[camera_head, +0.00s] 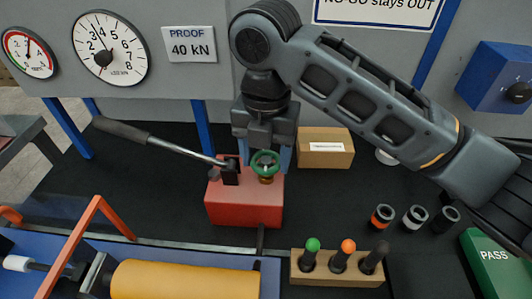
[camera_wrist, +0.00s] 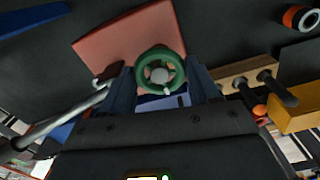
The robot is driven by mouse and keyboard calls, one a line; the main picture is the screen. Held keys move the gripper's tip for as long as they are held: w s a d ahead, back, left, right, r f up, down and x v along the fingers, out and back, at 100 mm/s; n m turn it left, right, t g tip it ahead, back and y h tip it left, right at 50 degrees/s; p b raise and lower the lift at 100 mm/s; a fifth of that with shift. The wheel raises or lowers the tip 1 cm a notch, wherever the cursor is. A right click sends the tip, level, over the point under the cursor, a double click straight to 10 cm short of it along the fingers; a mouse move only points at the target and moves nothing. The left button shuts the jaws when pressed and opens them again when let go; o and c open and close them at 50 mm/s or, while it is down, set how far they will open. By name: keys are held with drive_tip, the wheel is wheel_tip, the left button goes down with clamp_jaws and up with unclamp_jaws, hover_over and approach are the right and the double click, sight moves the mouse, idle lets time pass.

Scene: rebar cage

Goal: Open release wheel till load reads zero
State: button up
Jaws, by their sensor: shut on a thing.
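The green release wheel (camera_head: 254,164) sits on a brass stem on top of the red pump block (camera_head: 244,208). My gripper (camera_head: 265,152) points down over it. In the wrist view the wheel (camera_wrist: 160,51) lies between the two fingers of my gripper (camera_wrist: 162,84), which are shut on its rim. The large white load dial (camera_head: 122,67) hangs on the back panel. Its needle points up and slightly left, near the 3 and 4; the exact reading is too small to tell. A smaller dial (camera_head: 28,52) with a red and green band is to its left.
A long pump lever (camera_head: 150,138) slopes up to the left from the block. A cardboard box (camera_head: 325,150) stands behind right. A wooden rack (camera_head: 340,270) with coloured plugs and a blue tray with a yellow cylinder (camera_head: 185,280) lie in front. Several sockets (camera_head: 414,217) stand at right.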

sight(266, 161)
drive_tip(key=o, duration=1.1)
drive_tip(key=shift+c, duration=0.2)
drive_tip(key=shift+r, duration=3.95)
drive_tip(key=shift+s+f, duration=0.1)
